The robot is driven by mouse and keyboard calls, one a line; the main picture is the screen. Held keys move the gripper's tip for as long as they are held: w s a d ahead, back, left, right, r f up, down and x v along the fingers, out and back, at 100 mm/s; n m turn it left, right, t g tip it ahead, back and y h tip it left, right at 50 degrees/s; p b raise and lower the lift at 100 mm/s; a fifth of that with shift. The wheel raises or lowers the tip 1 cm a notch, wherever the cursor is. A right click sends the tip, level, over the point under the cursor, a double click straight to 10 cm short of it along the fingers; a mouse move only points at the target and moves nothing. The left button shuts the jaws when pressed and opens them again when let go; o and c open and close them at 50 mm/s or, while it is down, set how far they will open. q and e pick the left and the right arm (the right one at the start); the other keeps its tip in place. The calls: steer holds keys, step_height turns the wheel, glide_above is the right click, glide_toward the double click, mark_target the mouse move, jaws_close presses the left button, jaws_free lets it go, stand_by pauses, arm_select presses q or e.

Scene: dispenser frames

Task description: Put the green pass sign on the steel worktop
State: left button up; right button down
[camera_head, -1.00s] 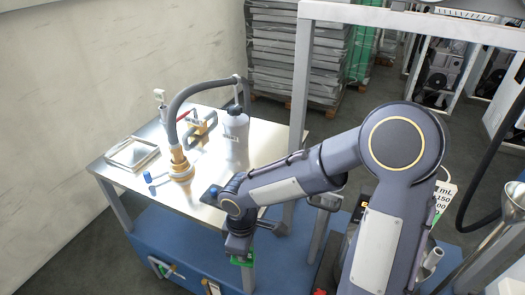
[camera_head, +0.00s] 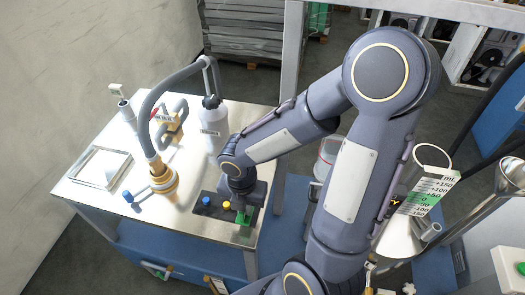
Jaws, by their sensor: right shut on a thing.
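The green pass sign (camera_head: 247,217) shows as a small green piece below my right gripper (camera_head: 244,206). My right gripper points down and is shut on it. The gripper and arm hide part of the sign, and its face cannot be read. The steel worktop (camera_head: 100,205) is a bright metal table top at the left. The sign appears over its right front part, beside a dark button box. I cannot tell whether the sign touches the worktop. My left gripper is not in view.
A dark box (camera_head: 211,211) with blue and yellow buttons sits left of the sign. A scale plate (camera_head: 428,188) stands at right. The worktop's front left is clear.

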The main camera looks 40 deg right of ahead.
steer(key=w+d+p, duration=0.1)
steer(key=w+d, duration=0.3)
steer(key=d, duration=0.1)
steer(key=w+d+p, duration=0.1)
steer(key=w+d, duration=0.3)
steer(key=d, duration=0.2)
steer(key=w+d+p, duration=0.2)
steer(key=w+d, duration=0.3)
steer(key=shift+d, duration=0.3)
step_height(320, 180, down, 4)
steer(key=b, duration=0.3)
steer(key=shift+w+r, duration=0.1)
steer(key=shift+w, duration=0.05)
steer(key=shift+r, duration=0.15)
steer(key=c, duration=1.9)
jaws_free()
steer(key=shift+f, duration=0.25)
steer(key=shift+c, duration=0.2)
steer(key=o, duration=0.4)
steer(key=shift+o, duration=0.2)
steer(key=shift+r, duration=0.1)
